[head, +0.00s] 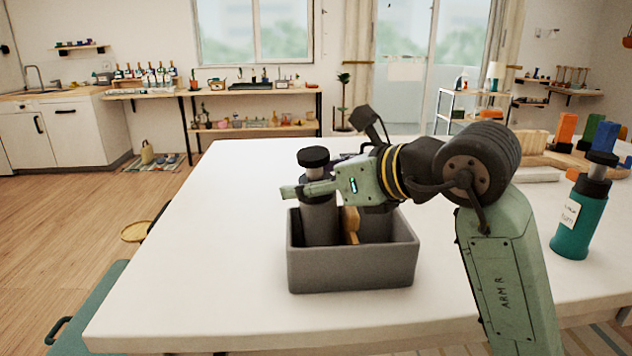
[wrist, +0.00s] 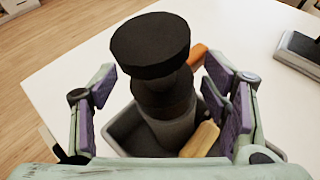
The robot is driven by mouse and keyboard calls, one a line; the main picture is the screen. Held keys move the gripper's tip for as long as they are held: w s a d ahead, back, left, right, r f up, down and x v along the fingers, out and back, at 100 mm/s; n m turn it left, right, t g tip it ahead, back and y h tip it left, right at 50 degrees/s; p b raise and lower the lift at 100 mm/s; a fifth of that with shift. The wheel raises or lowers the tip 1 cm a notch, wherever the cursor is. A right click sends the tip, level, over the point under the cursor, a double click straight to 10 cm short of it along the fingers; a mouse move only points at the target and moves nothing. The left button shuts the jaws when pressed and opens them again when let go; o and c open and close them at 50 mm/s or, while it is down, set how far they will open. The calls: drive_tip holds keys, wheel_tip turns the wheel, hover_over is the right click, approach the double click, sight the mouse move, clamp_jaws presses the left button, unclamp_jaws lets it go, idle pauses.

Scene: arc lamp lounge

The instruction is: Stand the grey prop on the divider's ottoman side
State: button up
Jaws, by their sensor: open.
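The grey prop (head: 319,224) is a grey bottle with a black cap, upright in the left part of a grey bin (head: 350,272). It also shows in the wrist view, its black cap (wrist: 150,46) large and close. A tan divider (head: 349,222) splits the bin, right of the bottle; it shows in the wrist view (wrist: 200,140). My gripper (head: 300,188) is open, its fingers on either side of the bottle below the cap. In the wrist view gaps show beside the bottle. The bottle's base is hidden by the bin wall.
A grey shape (head: 376,226) fills part of the bin right of the divider. A teal bottle (head: 578,220) and coloured blocks (head: 566,128) stand at the table's right. The white table (head: 190,270) is clear left of the bin. A teal surface (head: 88,312) lies lower left.

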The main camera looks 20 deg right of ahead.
drive_tip(key=shift+r, duration=0.1)
drive_tip(key=shift+r+p, duration=0.3)
drive_tip(key=shift+p, duration=0.2)
drive_tip(key=b+v, duration=0.2)
drive_tip(key=v, duration=1)
drive_tip(key=shift+r, duration=0.25)
